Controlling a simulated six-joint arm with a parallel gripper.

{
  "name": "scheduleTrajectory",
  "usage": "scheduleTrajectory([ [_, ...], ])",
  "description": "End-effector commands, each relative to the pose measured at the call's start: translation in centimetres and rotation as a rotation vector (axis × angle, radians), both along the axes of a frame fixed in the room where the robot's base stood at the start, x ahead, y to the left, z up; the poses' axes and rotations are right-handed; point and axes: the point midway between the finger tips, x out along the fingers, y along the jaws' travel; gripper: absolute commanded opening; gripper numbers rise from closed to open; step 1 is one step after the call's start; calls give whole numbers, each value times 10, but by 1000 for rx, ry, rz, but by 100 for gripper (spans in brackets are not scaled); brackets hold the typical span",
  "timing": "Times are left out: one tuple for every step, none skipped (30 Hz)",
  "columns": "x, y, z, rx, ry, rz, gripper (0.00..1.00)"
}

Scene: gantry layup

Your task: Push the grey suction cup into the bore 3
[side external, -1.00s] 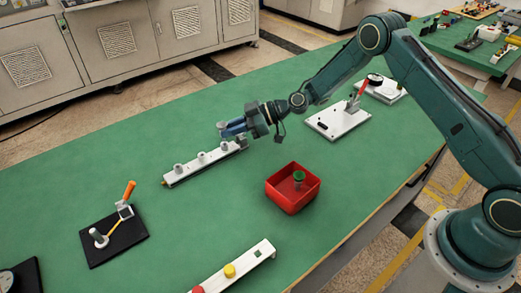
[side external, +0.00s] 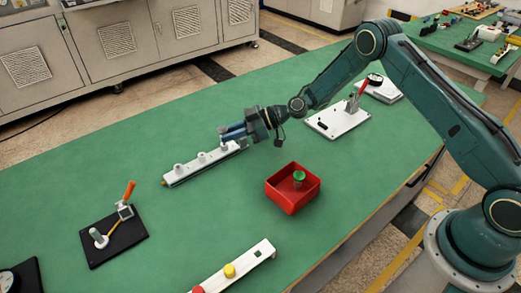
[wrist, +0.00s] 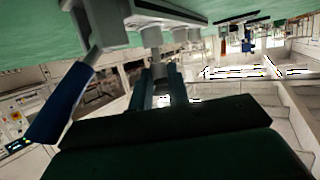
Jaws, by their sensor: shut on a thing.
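A long white rail (side external: 190,166) lies on the green table and carries a row of grey round parts. Two of them, a left one (side external: 179,168) and a middle one (side external: 202,157), stand upright. My gripper (side external: 227,132) is over the right part of the rail, reaching in from the right. It is shut on the small grey suction cup (side external: 222,130), held just above a grey round part (side external: 224,145) of the rail. In the wrist view my fingers (wrist: 160,85) point up at a grey part under the rail's pale body. Bore 3 is hidden, and I cannot tell contact from a small gap.
A red bin (side external: 275,195) with a green-topped part (side external: 299,176) stands front right of the rail. A black plate (side external: 100,250) with an orange-handled clamp lies front left. A white strip (side external: 245,262) with coloured pieces is at the front. A white plate (side external: 330,123) is behind right.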

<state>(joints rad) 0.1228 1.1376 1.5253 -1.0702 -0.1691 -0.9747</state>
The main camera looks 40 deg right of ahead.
Motion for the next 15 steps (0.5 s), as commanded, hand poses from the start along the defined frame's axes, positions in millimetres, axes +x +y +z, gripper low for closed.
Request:
scheduleTrajectory([
  [0,0,-1,0,0,0,0],
  [0,0,-2,0,0,0,0],
  [0,0,-2,0,0,0,0],
  [0,0,-3,0,-1,0,0],
  [0,0,-3,0,-1,0,0],
  [0,0,-4,0,-1,0,0],
  [0,0,-4,0,-1,0,0],
  [0,0,-5,0,-1,0,0],
  [0,0,-6,0,-1,0,0],
  [0,0,-6,0,-1,0,0],
  [0,0,-7,0,0,0,0],
  [0,0,-8,0,0,0,0],
  [0,0,-8,0,0,0,0],
  [0,0,-9,0,0,0,0],
  [0,0,-10,0,0,0,0],
])
